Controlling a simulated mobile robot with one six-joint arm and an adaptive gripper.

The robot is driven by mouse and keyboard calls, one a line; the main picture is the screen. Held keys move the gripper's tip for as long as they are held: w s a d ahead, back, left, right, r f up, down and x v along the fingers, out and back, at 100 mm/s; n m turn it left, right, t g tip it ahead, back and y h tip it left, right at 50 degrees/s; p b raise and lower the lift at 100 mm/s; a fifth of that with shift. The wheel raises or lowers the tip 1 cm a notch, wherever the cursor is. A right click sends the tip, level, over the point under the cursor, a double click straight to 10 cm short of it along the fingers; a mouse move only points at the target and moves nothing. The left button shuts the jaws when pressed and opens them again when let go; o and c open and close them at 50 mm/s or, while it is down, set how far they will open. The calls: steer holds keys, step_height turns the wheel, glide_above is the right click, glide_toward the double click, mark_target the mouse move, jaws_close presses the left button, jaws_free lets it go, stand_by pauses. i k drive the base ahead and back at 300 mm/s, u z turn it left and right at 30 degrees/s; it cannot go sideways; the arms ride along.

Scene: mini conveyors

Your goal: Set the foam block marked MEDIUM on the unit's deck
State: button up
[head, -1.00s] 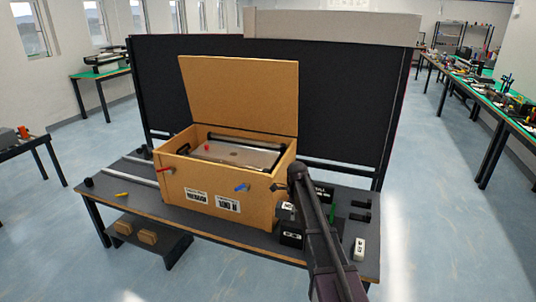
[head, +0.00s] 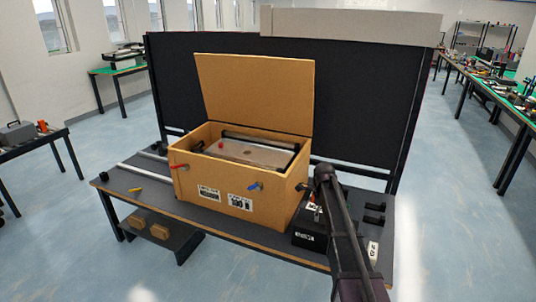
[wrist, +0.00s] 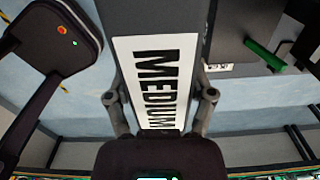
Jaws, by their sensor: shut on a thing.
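The dark foam block (wrist: 157,20) fills the middle of the wrist view, its white label reading MEDIUM. My gripper (wrist: 161,97) is shut on it, one finger at each side of the label. In the head view my arm hides the gripper and the held block at the table's right part. A wooden box (head: 225,184) with its lid raised stands on the table. Inside it a grey flat surface (head: 250,152) with a red knob and a dark bar shows; I cannot tell for sure that this is the unit's deck.
The raised lid (head: 255,95) and a black screen (head: 375,120) rise behind the box. Red and blue handles stick out of its front. A black case (head: 308,233) and a white block (head: 373,252) lie by my arm. A green handle (wrist: 264,55) shows in the wrist view.

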mark_target(266, 152)
steer(key=u, duration=0.05)
steer(key=i, duration=1)
steer(key=z, duration=0.05)
